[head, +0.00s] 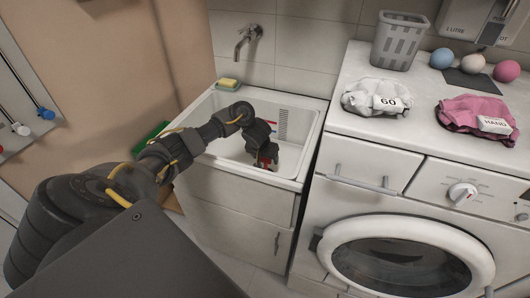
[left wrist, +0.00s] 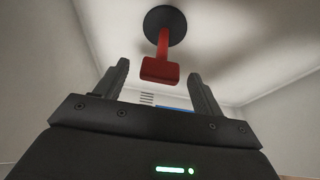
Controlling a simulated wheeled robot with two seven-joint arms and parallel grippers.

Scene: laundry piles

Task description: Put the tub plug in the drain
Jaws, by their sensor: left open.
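The tub plug (left wrist: 165,27) shows in the left wrist view as a black disc with a red handle, which points toward my left gripper. A red bit of it (head: 268,152) shows in the head view at my gripper. My left gripper (head: 266,162) is inside the white tub (head: 308,105), open. In the wrist view its two fingers stand either side of the handle's red end, with gaps showing on both sides. The disc lies against the pale tub surface. I cannot make out the drain, or whether the disc covers it. My right gripper is out of view.
A yellow-green sponge (head: 228,83) lies on the tub's back left rim, below a wall tap (head: 248,38). A washing machine (head: 405,200) stands to the right, with labelled white (head: 370,95) and pink cloths (head: 462,112) and a grey basket (head: 400,40) on top.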

